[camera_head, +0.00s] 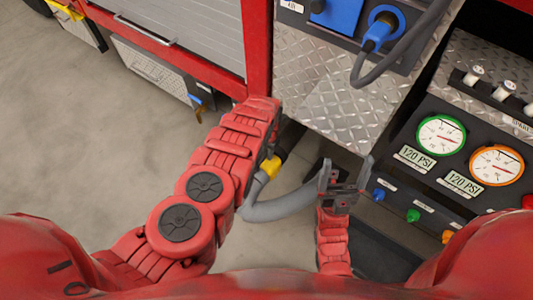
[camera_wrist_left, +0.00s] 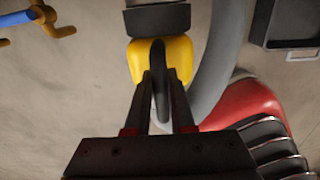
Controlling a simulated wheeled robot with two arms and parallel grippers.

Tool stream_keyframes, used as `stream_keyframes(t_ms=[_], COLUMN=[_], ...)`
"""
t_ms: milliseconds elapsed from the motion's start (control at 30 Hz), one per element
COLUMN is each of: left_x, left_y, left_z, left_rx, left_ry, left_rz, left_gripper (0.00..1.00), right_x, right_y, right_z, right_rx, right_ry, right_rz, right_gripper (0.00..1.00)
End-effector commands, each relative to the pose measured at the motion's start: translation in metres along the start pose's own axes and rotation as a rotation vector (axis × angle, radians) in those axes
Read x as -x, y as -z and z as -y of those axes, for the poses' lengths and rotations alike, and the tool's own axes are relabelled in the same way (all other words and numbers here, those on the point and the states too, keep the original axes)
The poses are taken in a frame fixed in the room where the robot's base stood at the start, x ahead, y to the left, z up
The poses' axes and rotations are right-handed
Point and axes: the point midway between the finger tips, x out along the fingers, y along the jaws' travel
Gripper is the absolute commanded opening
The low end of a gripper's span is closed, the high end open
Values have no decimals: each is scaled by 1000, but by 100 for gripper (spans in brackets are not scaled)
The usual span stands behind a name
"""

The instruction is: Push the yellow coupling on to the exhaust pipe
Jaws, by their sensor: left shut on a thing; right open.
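The yellow coupling (camera_head: 270,167) sits on the end of the grey hose (camera_head: 283,208), beside my left arm. It also shows in the left wrist view (camera_wrist_left: 181,60). My left gripper (camera_wrist_left: 160,78) is shut on the coupling's black handle. The black exhaust pipe (camera_wrist_left: 158,19) lies straight ahead of the coupling in the left wrist view, roughly in line with it. It also shows in the head view (camera_head: 291,140). Whether the two touch is unclear. My right gripper (camera_head: 343,184) is open and empty, right of the hose.
The diamond-plate panel (camera_head: 325,85) stands just above the pipe. A gauge panel (camera_head: 470,160) with knobs is to the right of my right gripper. A blue plug (camera_head: 380,32) with a dark cable hangs above. The floor (camera_head: 90,130) at left is clear.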

Motion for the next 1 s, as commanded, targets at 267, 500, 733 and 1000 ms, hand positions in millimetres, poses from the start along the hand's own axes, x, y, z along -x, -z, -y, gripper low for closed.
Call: stream_keyframes(t_ms=[267, 500, 733, 1000], left_x=[0, 0, 1, 1], left_y=[-3, -5, -7, -6], left_z=[0, 0, 0, 0], left_rx=[0, 0, 0, 0], left_ry=[-1, -1, -1, -1], left_rz=[3, 3, 5, 2], left_gripper=[0, 0, 0, 57], right_x=[3, 6, 8, 8], right_y=[-1, -1, -2, -1], right_z=[0, 0, 0, 0], right_rx=[0, 0, 0, 0], right_ry=[0, 0, 0, 0], right_rz=[0, 0, 0, 0], right_gripper=[84, 84, 84, 84])
